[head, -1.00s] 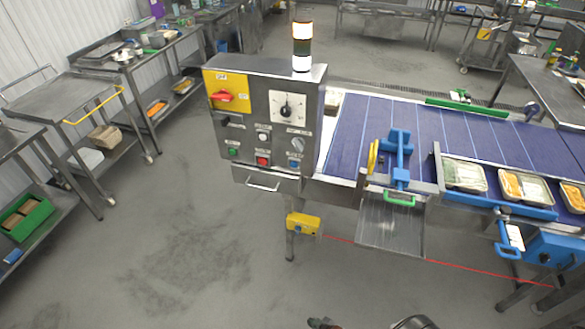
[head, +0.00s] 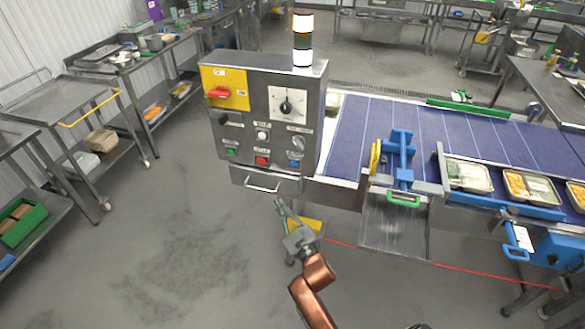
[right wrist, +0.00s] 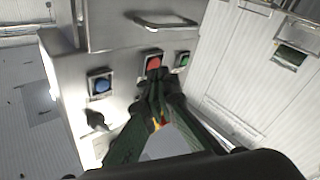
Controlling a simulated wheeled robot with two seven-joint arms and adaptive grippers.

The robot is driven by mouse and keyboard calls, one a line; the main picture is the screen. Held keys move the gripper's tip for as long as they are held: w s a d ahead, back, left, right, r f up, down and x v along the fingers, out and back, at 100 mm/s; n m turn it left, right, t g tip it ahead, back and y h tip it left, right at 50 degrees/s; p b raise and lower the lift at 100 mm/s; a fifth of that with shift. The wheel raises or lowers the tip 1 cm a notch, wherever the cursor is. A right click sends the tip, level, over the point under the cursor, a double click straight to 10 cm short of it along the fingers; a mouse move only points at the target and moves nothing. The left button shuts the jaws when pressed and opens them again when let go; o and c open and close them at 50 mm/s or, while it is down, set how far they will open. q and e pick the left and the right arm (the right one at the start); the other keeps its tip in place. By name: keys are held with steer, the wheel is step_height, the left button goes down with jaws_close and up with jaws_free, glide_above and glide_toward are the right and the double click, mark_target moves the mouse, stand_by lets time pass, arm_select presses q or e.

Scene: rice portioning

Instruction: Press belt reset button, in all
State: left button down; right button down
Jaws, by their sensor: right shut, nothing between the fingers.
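The grey control box (head: 240,165) carries a row of green (head: 231,152), red (head: 262,161) and blue (head: 295,164) buttons. The labels are too small to read, so I cannot tell which is the belt reset. My right gripper (head: 281,204) is shut and empty, below the box's drawer handle in the head view. In the right wrist view, the shut fingers (right wrist: 156,82) point up toward the panel and overlap the lower edge of the red button (right wrist: 153,63). The blue button (right wrist: 100,84) is to their left, the green one (right wrist: 183,60) to their right. My left gripper is out of view.
A drawer handle (head: 262,188) sticks out below the buttons. The blue belt (head: 380,118) runs right of the box, with food trays (head: 468,177) along it. Floor left of the box is clear.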

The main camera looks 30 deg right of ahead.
mark_target(294, 164)
step_height(294, 164, up, 8)
steer(key=s+t, duration=0.1)
steer(key=s, duration=0.1)
steer(key=shift+d+f, duration=0.15)
steer(key=shift+d, duration=0.1)
steer(key=w+d+b, duration=0.1)
steer(key=w+d, duration=0.4)
steer(key=d, duration=0.1)
steer(key=shift+w+d, duration=0.35)
steer(key=shift+w, duration=0.05)
steer(key=shift+w, duration=0.1)
stand_by(1.2)
steer(key=shift+w+d, duration=0.2)
steer(key=shift+d, duration=0.1)
